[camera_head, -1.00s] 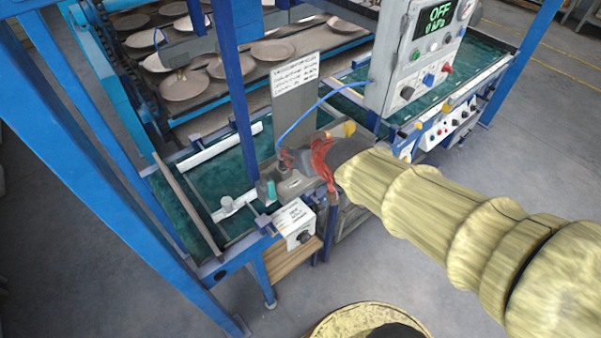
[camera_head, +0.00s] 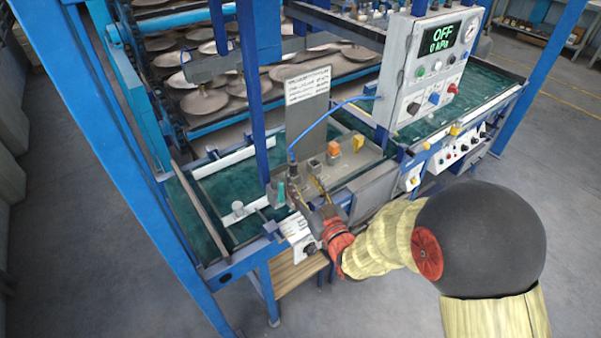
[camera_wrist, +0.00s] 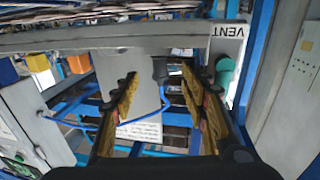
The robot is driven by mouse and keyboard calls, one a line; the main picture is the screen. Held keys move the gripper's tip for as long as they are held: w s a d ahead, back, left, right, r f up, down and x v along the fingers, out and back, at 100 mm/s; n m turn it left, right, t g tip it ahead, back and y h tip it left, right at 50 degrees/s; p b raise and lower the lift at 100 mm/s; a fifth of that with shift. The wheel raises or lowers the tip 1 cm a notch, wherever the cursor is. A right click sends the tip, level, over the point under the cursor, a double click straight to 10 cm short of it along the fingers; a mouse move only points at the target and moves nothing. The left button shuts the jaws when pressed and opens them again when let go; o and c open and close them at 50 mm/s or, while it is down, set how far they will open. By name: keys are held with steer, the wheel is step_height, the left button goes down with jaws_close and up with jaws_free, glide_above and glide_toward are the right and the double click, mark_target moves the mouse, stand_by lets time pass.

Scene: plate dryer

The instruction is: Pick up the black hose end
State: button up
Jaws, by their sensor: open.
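The black hose end (camera_head: 292,168) stands on the grey bench panel (camera_head: 345,164), and a blue hose (camera_head: 320,122) runs from it up to the control box. In the head view my gripper (camera_head: 307,186) is low over the panel's front left, just in front of the hose end and apart from it as far as I can tell. In the wrist view the fingers are spread (camera_wrist: 157,78). A small dark piece (camera_wrist: 160,68), probably the hose end, shows between the fingertips. Its lower part is unclear.
A teal knob (camera_head: 281,193) stands left of the gripper; it also shows near the VENT label (camera_wrist: 224,72). An upright sign plate (camera_head: 307,100) is behind. Orange (camera_head: 334,148) and yellow (camera_head: 358,142) blocks are right. The control box (camera_head: 425,75) reads OFF.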

mark_target(295, 171)
steer(key=b+x, duration=0.1)
steer(key=x, duration=0.6)
steer(key=shift+w+a, duration=0.1)
steer(key=shift+w, duration=0.2)
steer(key=c, duration=0.3)
steer(key=c, duration=0.8)
jaws_close()
